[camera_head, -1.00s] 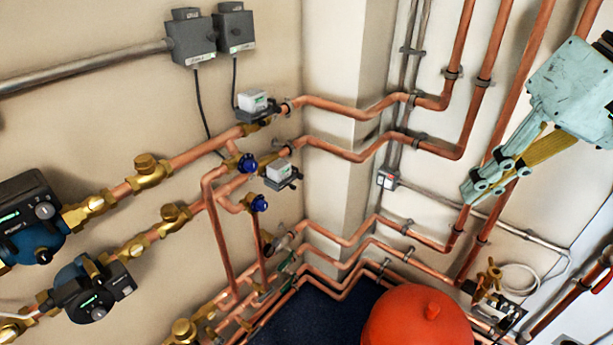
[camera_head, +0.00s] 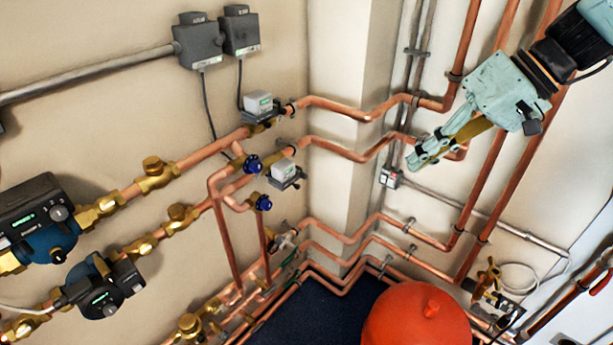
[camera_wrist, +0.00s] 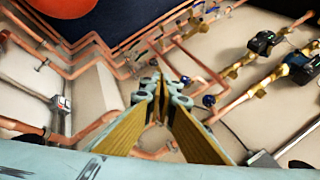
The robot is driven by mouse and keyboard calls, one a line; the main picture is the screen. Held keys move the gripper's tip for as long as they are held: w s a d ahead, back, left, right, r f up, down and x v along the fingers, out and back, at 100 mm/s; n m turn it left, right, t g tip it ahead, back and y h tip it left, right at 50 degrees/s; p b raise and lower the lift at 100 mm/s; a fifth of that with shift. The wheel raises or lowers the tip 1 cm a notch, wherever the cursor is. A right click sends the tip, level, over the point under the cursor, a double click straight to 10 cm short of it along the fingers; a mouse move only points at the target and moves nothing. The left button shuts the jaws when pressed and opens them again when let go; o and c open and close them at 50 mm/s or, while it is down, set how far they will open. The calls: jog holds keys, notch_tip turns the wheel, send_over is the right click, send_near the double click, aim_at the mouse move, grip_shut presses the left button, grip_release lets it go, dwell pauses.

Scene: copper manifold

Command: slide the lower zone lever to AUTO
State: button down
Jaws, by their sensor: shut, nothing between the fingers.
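The lower zone valve (camera_head: 285,173) has a pale grey head on a dark base. It sits on the lower of the two upper copper pipes on the left wall, below a matching upper valve (camera_head: 259,106). Its lever is too small to make out. My gripper (camera_head: 415,163) is shut and empty, in the air right of the lower valve and well apart from it, pointing down and left. In the wrist view the shut fingers (camera_wrist: 160,86) point toward the pipework; I cannot pick out the lower valve there.
Blue handles (camera_head: 252,164) sit just left of the lower valve. Copper pipes run along both walls past the corner column (camera_head: 352,120). A red vessel (camera_head: 415,318) stands below. Pumps (camera_head: 103,288) are at the lower left. Two grey boxes (camera_head: 198,45) hang above.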

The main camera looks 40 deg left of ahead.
jog(key=w+a+f+n+g+y+p, duration=0.1)
jog(key=w+a+f, duration=0.2)
jog(key=a, duration=0.5)
jog(key=w+a+f+n+g+y+p, duration=0.1)
jog(key=w+a+f+n+p, duration=0.1)
jog(key=a+f, duration=0.3)
jog(key=w+a+f+n+y+p, duration=0.1)
jog(key=w+a+f, duration=0.3)
jog(key=a, duration=0.6)
jog(key=shift+a+f+n+g+p, duration=0.2)
jog(key=shift+a+n+g+p, duration=0.1)
jog(key=shift+a+g+p, duration=0.15)
jog(key=shift+s, duration=0.1)
send_over(306, 178)
jog(key=d, duration=0.2)
notch_tip(306, 178, down, 6)
jog(key=s+f, duration=0.1)
jog(key=f, duration=0.1)
jog(key=shift+s+a+f, duration=0.1)
jog(key=shift+s+f, duration=0.2)
jog(key=shift+s, duration=0.1)
jog(key=shift+s+f, duration=0.2)
jog(key=shift+f, duration=0.15)
